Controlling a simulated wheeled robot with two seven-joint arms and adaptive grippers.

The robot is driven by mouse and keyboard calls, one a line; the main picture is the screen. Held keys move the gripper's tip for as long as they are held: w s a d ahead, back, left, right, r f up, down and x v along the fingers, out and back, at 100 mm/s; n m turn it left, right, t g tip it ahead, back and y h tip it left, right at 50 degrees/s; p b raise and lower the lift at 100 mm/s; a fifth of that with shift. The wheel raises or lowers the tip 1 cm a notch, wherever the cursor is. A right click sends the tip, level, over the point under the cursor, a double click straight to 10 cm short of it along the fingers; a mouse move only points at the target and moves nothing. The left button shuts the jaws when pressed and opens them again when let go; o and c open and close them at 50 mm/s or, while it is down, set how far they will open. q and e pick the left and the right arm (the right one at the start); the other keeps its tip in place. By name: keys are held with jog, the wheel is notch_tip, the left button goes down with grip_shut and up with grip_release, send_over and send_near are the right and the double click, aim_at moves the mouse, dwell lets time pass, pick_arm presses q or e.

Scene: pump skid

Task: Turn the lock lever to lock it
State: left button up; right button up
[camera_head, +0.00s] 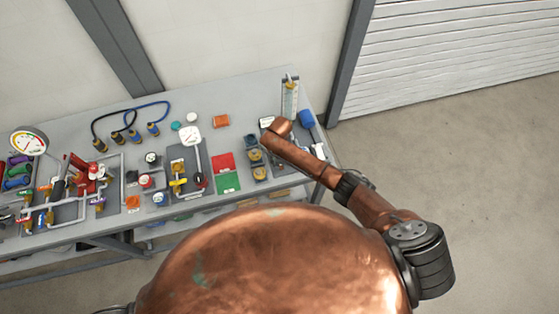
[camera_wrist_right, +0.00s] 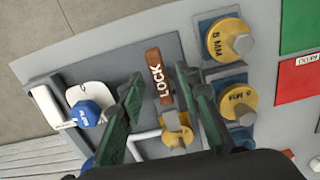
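The lock lever (camera_wrist_right: 157,80) is a brown bar with the word LOCK in white, mounted on a grey plate (camera_wrist_right: 85,75), as the right wrist view shows. My right gripper (camera_wrist_right: 162,76) is open, with one dark green finger on each side of the lever. Gaps seem to show between the fingers and the lever; contact is not clear. A brass fitting (camera_wrist_right: 176,136) sits at the lever's lower end. In the head view my copper right arm hides the lever and the right gripper. My left gripper is not in view.
Two yellow discs with bolts (camera_wrist_right: 228,40) (camera_wrist_right: 240,103) stand close to the right finger. A blue knob (camera_wrist_right: 90,113) is left of the left finger. The red and green mat (camera_head: 226,182), gauges, pipes and hoses fill the bench (camera_head: 100,226) to the left.

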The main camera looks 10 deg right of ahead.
notch_tip(320, 180, up, 12)
dwell(0.6)
dwell(0.5)
